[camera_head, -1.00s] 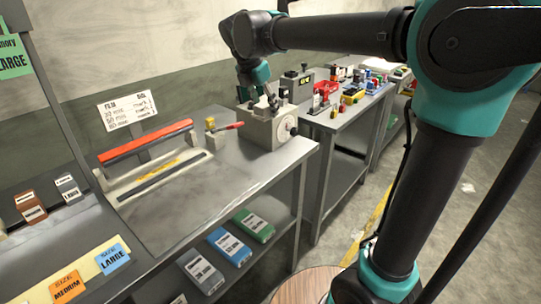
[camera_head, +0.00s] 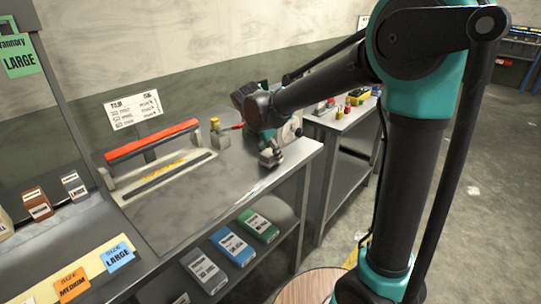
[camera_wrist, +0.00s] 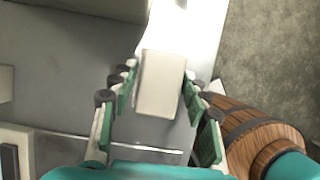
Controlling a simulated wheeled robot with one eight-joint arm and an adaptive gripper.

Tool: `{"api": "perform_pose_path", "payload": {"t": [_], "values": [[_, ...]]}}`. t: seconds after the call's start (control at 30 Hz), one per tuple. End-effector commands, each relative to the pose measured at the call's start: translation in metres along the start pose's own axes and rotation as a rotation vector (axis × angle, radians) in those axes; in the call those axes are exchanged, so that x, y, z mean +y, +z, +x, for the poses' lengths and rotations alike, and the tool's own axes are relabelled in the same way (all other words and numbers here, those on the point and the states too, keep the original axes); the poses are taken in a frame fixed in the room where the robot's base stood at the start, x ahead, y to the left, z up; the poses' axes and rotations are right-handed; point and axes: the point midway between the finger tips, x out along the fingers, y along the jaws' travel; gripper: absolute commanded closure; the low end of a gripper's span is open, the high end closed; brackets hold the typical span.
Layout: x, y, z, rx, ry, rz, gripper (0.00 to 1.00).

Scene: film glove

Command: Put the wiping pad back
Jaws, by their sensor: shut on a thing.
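My gripper (camera_head: 270,157) is low over the right end of the grey workbench (camera_head: 180,225), close to its front right corner. In the wrist view its fingers (camera_wrist: 158,100) are on both sides of a pale, block-shaped pad (camera_wrist: 160,85), shut on it. This looks like the wiping pad. The frames do not clearly show whether the pad touches the bench top. In the head view the pad is small beside the gripper and hard to make out.
A sealer with a red bar (camera_head: 150,140) lies along the back of the bench. A small yellow-topped fixture (camera_head: 218,135) and a grey machine (camera_head: 291,128) stand near my arm. The bench middle is clear.

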Motion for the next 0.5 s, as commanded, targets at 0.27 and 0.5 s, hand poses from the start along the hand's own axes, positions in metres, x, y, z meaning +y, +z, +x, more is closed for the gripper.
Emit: {"api": "perform_pose_path", "payload": {"t": [0.27,0.5], "values": [[-0.0002,-0.0020,0.0048,0.000,0.000,0.000,0.81],[0.0000,-0.0029,0.0071,0.000,0.000,0.000,0.45]]}}
